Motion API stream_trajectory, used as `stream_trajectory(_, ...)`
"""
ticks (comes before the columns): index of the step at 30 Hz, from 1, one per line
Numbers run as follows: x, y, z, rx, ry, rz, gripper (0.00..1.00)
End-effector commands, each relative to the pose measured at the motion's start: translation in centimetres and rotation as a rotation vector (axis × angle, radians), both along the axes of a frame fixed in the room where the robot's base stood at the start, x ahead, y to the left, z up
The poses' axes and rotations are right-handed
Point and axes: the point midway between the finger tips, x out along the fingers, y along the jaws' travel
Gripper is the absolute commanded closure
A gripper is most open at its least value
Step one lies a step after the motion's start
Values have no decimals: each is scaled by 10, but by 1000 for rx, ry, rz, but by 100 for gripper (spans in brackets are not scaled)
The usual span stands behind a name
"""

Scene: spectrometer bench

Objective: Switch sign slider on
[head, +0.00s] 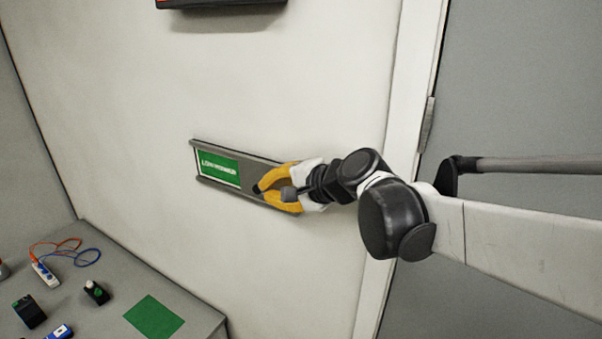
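The sign slider (248,187) is a long grey rail frame fixed to the wall, tilted down to the right in the head view. A green panel with white lettering (218,165) shows at its left end; the lettering is too small to read surely. My gripper (263,192), with yellow fingers, is at the right part of the slider and hides that end. A small dark grey block (288,193) shows between the fingers; I cannot tell whether it belongs to the slider or to my gripper. The fingertips are close to each other, but contact with the slider is unclear.
A grey bench (196,308) at lower left carries a green mat (154,316), a power strip (44,272) with orange and blue cables, and small devices. A dark box (220,3) hangs on the wall above. A grey door (520,90) with a handle bar stands at right.

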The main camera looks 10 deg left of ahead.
Motion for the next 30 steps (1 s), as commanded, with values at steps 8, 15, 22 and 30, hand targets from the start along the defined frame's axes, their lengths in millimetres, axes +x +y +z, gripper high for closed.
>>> stream_trajectory(8, 0, 1, -1, 0, 0, 0, 100)
stream_trajectory(15, 4, 11, -2, 0, -1, 3, 100)
stream_trajectory(22, 21, 54, -4, -1, -2, 4, 100)
stream_trajectory(30, 46, 113, -3, -1, -1, 3, 100)
